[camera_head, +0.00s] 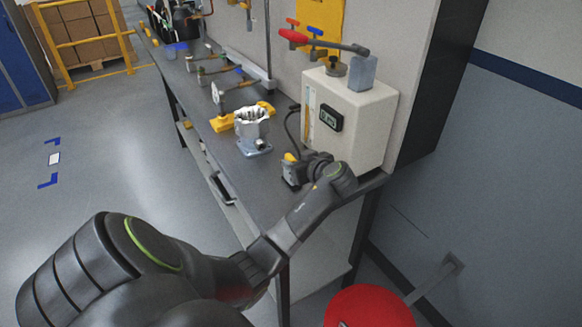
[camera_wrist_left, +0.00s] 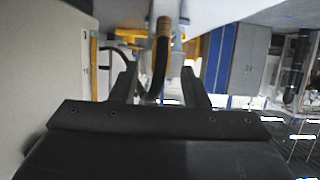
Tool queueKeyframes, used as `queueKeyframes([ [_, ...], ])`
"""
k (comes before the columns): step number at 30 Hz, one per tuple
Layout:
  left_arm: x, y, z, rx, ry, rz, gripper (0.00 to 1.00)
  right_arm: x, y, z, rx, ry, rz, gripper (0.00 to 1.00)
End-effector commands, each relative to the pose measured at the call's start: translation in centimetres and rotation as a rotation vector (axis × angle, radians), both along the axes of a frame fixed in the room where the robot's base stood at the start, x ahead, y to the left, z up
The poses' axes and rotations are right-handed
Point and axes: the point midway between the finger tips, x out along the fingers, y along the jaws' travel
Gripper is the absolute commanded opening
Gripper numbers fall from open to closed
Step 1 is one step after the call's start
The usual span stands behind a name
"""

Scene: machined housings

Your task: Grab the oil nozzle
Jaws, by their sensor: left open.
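The oil nozzle (camera_wrist_left: 157,62), a dark curved tube with a brass-coloured section, shows in the left wrist view between the two fingers of my left gripper (camera_wrist_left: 160,88). The fingers stand apart, with visible gaps on both sides of the tube. In the head view my left gripper (camera_head: 298,172) is low at the bench's near end, in front of the white box with a small display (camera_head: 345,120). A thin black hose (camera_head: 290,122) runs down beside the box. The nozzle is mostly hidden by the gripper there. My right gripper is not in view.
A metal housing (camera_head: 252,128) stands on the bench just left of the gripper, with a yellow fixture (camera_head: 222,123) behind it. Valves and handles line the bench further back. A grey block (camera_head: 363,72) stands on the box. A red round seat (camera_head: 368,308) is below the bench's near end.

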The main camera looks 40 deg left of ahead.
Motion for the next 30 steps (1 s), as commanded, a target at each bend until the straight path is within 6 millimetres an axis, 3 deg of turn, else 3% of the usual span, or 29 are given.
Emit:
queueKeyframes([
  [7,0.9,2.7,-0.9,0.003,0.002,0.000,0.42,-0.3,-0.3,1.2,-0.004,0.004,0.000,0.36],
  [16,1.0,3.0,-1.3,0.000,0.000,-0.001,0.42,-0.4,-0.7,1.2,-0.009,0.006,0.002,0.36],
  [26,1.0,3.0,-1.3,0.000,0.001,-0.001,0.00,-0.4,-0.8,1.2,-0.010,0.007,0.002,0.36],
  [30,1.0,3.0,-1.3,0.000,0.001,-0.001,0.00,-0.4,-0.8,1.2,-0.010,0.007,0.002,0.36],
])
